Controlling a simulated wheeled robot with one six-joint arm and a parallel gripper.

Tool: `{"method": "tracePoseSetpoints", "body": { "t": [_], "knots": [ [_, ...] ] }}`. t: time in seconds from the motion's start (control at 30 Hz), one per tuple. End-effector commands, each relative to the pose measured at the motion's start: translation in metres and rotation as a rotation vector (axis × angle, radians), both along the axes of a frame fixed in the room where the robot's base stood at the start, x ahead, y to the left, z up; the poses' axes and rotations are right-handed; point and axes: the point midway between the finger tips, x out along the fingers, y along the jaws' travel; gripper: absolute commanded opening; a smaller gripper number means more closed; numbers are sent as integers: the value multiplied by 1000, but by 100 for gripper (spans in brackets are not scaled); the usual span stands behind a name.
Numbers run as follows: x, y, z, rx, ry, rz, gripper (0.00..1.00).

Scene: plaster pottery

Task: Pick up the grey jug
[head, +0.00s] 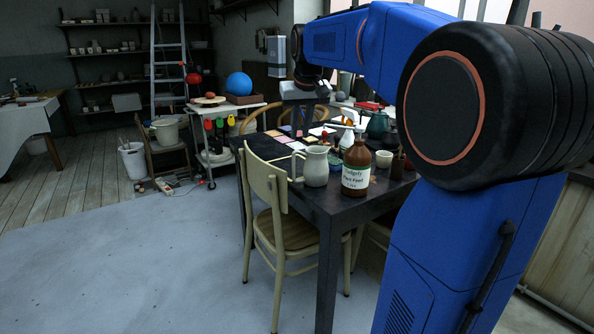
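A pale grey jug (316,167) stands upright near the front edge of the dark table (285,185). Its handle points left. A brown bottle with a white label (356,167) stands close to its right. My gripper (300,126) hangs above the table, pointing down, above and behind the jug in the picture. It is apart from the jug and nothing shows held in it. Its fingers are too small and dark to tell how far apart they are.
A small cream cup (384,159), a dark teal pot (378,126) and several small items crowd the table's right side. Coloured sheets (287,142) lie behind the jug. A cream chair (276,215) stands at the table's front left.

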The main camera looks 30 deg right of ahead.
Motion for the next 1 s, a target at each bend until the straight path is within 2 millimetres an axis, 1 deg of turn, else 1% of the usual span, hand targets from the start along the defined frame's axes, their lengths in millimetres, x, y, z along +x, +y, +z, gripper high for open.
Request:
{"method": "tracePoseSetpoints", "body": {
  "t": [0.07, 0.17, 0.6, 0.7, 0.8, 1.0],
  "knots": [
    [4, -2, -2, 0, 1, -2, 19],
    [8, -4, -14, 0, 2, -2, 19],
    [35, -11, -85, 1, 3, -1, 19],
    [41, -13, -99, 1, 3, -1, 19],
    [45, -14, -107, 0, 1, -1, 19],
    [47, -15, -114, -1, 0, -1, 19]
  ]
}}
